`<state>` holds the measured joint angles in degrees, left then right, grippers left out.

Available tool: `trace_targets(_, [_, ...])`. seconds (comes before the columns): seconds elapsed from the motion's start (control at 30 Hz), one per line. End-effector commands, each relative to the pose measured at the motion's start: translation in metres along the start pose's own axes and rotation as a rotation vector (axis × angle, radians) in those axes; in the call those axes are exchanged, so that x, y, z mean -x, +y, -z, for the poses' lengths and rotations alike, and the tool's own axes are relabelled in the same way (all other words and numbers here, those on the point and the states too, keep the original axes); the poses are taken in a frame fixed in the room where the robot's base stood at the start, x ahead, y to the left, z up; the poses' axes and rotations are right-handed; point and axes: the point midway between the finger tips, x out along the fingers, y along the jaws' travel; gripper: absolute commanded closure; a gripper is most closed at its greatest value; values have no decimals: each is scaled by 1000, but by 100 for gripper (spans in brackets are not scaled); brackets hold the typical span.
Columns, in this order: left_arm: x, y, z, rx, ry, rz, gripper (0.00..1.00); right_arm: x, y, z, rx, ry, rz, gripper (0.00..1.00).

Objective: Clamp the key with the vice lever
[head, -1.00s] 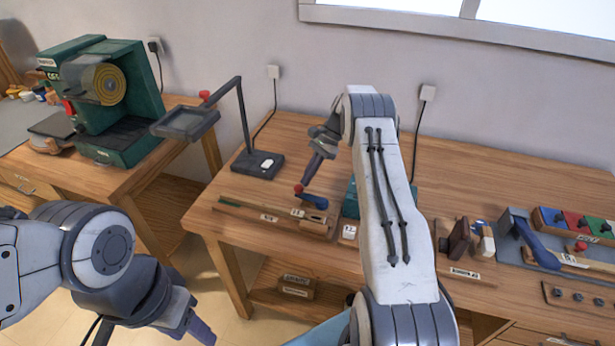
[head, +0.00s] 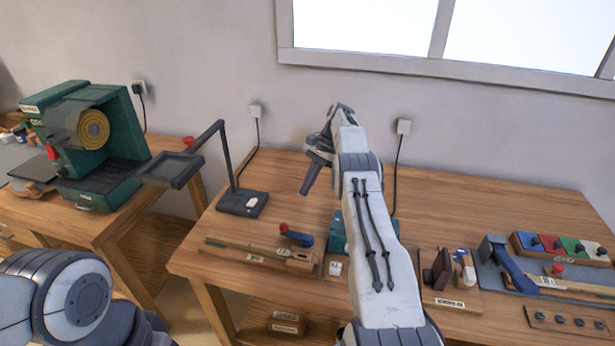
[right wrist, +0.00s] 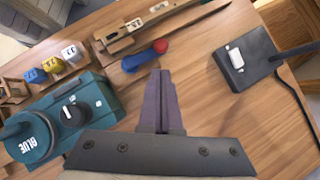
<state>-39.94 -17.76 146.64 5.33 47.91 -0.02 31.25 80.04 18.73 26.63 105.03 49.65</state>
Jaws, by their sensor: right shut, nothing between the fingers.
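The vice lever is a short blue handle (head: 299,238) with a red knob (head: 284,228), at the left part of the workbench. It lies beside a small wooden vice block (head: 300,258). A long, thin wooden key (head: 232,246) runs along the bench into that block. In the right wrist view the blue handle (right wrist: 138,63) and red knob (right wrist: 160,46) lie just beyond my fingertips. The key (right wrist: 185,17) and block are behind them. My right gripper (head: 305,192) is shut and empty, pointing down above the bench, apart from the lever. My left gripper is out of view.
A teal BLUE-labelled machine (right wrist: 62,120) and small cubes (right wrist: 52,64) stand near the lever. A lamp base (head: 243,204) is behind left. A grey fixture (head: 500,270) with another blue lever is at right. The back of the bench is clear.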

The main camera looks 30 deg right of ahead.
Motion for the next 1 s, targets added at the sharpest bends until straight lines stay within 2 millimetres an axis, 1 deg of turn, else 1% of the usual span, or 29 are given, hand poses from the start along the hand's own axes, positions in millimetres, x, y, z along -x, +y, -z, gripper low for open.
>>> trace_targets(0.03, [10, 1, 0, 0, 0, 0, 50, 5, 0, -3, -1, -1, 0, 100])
trace_targets(0.2, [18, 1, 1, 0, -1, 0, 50, 7, 2, -2, 0, 0, 0, 100])
trace_targets(0.83, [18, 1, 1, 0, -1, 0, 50, 6, 1, -2, 2, 1, -1, 100])
trace_targets(0.87, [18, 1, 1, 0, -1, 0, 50, 6, 0, -4, 6, 3, -3, 100])
trace_targets(0.93, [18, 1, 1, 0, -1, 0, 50, 6, -7, -14, 31, 11, -10, 100])
trace_targets(0.97, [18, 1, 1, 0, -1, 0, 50, 7, -11, -22, 49, 17, -16, 100])
trace_targets(1.0, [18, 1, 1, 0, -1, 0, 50, 7, -19, -35, 81, 29, -26, 100])
